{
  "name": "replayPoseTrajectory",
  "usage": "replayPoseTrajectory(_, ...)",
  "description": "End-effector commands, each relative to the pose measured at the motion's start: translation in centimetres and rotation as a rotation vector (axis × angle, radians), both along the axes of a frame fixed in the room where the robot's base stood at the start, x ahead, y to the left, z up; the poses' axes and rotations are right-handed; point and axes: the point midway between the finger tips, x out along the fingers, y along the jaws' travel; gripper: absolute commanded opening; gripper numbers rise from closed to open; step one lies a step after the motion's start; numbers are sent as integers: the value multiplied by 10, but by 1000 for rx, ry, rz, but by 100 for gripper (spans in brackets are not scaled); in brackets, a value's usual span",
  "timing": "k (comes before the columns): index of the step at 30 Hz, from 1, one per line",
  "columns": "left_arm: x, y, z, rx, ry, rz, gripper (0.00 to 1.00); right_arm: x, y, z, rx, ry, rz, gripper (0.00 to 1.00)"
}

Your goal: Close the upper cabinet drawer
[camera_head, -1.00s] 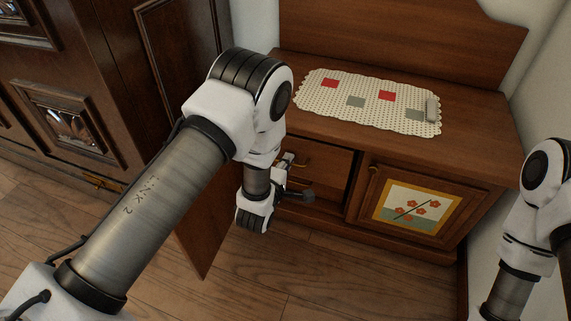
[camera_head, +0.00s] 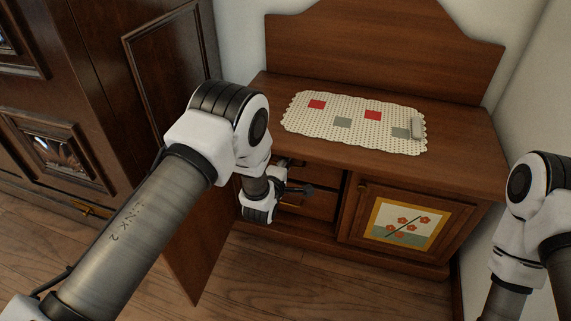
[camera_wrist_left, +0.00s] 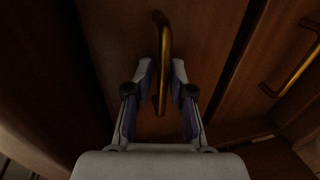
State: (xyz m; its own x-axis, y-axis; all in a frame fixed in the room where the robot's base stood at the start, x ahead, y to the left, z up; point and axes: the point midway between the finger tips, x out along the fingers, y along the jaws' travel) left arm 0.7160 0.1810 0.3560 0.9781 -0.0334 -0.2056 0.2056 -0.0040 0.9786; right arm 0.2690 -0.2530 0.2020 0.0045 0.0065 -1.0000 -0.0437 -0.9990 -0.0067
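The wooden cabinet (camera_head: 400,170) stands ahead. Its upper drawer (camera_head: 325,177) is at the left under the top, its front now set back in the opening, partly hidden by my left wrist. Whether it is fully shut I cannot tell. My left gripper (camera_head: 300,189) is at the drawer front. In the left wrist view, the brass handle (camera_wrist_left: 162,60) of the drawer stands between the two parted fingertips of my left gripper (camera_wrist_left: 159,72), with a gap at the left finger. My right arm shows at the right edge, but its gripper is out of view.
A lower drawer (camera_head: 318,205) is below; a second brass handle (camera_wrist_left: 296,68) shows in the wrist view. A cabinet door with a flower picture (camera_head: 408,222) is shut at the right. A dotted cloth (camera_head: 352,130) lies on top. A dark armoire (camera_head: 90,110) stands at the left.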

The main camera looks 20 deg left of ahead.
Motion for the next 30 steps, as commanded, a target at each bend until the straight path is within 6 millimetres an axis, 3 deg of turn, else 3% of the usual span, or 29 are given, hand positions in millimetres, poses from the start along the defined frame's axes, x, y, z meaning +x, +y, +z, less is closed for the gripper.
replayPoseTrajectory(10,-9,0,2,0,2,-1,20,0,0,0,0,0,0,91)
replayPoseTrajectory(22,-99,3,21,1,2,-1,20,0,0,0,0,0,0,91)
replayPoseTrajectory(25,-112,3,24,1,0,-1,20,0,0,0,0,0,0,91)
replayPoseTrajectory(30,-118,4,26,0,-2,0,20,0,0,0,0,0,0,91)
